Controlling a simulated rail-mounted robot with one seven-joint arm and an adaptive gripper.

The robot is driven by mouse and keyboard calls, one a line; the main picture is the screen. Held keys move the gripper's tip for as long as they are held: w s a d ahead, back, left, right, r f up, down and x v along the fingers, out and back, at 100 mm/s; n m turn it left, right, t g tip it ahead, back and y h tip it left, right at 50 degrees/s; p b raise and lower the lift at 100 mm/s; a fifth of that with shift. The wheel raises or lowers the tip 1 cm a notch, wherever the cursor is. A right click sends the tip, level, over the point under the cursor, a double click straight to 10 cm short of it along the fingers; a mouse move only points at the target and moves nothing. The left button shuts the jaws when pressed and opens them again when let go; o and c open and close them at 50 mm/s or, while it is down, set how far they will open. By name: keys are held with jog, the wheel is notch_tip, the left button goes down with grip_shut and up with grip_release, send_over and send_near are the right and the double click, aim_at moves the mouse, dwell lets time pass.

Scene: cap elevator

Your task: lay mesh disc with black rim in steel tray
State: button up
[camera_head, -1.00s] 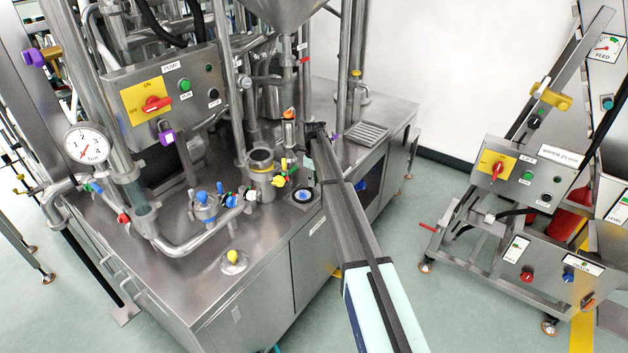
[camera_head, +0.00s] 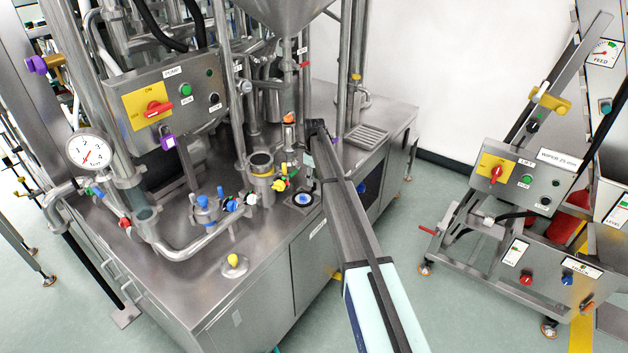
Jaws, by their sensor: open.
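A small round piece with a black rim (camera_head: 303,198) lies on a square plate at the front right of the steel bench; its centre looks pale and blue. It may be the mesh disc, but the mesh is too small to make out. A slotted steel tray (camera_head: 367,137) is set in the bench top further back, to the right of my arm. My gripper (camera_head: 309,184) hangs from the arm's far end, just above and beside the black-rimmed piece. It is open. My arm hides part of the bench, and contact cannot be made out.
A steel cup with a yellow band (camera_head: 261,172) and coloured valves (camera_head: 280,184) stand close left of my gripper. Vertical pipes (camera_head: 305,70) rise behind. A dish with a yellow knob (camera_head: 233,262) sits front left. The front bench top is partly clear.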

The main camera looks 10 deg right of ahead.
jog(key=shift+r+p, duration=0.7)
jog(key=shift+r, duration=1.35)
